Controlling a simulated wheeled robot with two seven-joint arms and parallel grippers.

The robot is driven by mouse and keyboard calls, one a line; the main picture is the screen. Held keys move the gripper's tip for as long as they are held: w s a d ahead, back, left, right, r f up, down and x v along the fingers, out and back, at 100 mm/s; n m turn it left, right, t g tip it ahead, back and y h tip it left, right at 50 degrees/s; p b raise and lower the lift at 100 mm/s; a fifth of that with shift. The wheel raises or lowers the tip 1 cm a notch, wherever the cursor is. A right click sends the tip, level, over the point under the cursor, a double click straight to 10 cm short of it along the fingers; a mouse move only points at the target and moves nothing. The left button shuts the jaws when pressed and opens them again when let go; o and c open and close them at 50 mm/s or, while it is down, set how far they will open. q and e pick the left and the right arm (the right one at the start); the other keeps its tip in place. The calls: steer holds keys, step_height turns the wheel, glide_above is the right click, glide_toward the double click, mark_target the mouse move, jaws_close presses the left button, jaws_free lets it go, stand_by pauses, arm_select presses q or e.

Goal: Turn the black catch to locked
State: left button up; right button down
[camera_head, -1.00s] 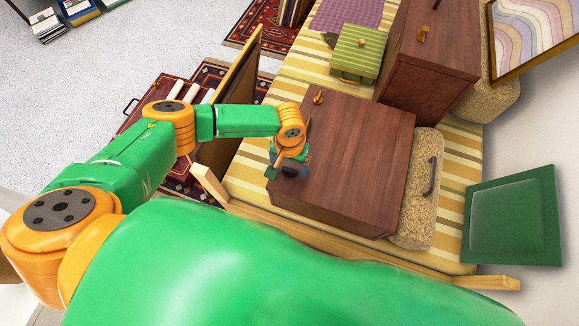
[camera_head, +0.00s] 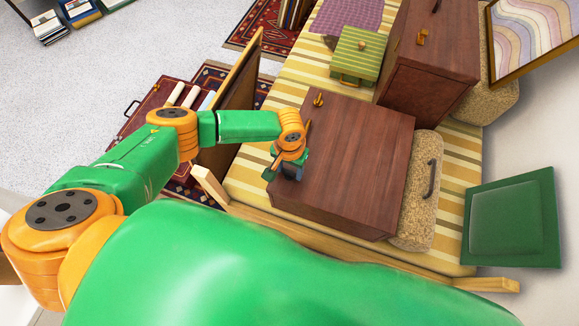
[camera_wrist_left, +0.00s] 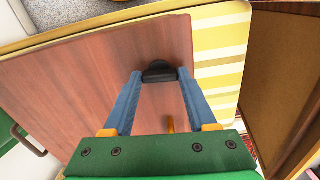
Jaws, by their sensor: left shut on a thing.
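The black catch (camera_wrist_left: 159,70) shows in the left wrist view, near the edge of a brown wooden case (camera_head: 352,165). My left gripper (camera_wrist_left: 158,78) is shut on the catch, with one blue finger on each side of it. In the head view my left gripper (camera_head: 287,172) is at the left edge of the case top, and it hides the catch there. I cannot tell from these frames which way the catch points against any marking. My right gripper is not in view.
A brass catch (camera_head: 318,99) sits on the same case top. A taller brown case (camera_head: 430,55), a green striped box (camera_head: 356,54) and a speckled case with a dark handle (camera_head: 418,205) stand nearby. A raised wooden panel (camera_head: 232,105) stands left of the yellow striped cloth.

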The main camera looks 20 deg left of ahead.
arm_select(q)
steer(key=m+p, duration=0.1)
steer(key=m, duration=0.2)
steer(key=shift+r, duration=0.1)
steer(key=m+p, duration=0.1)
steer(key=m, duration=0.8)
steer(key=shift+p, duration=0.4)
steer(key=shift+m, duration=2.4)
steer(key=o, duration=1.4)
steer(key=shift+c, duration=0.2)
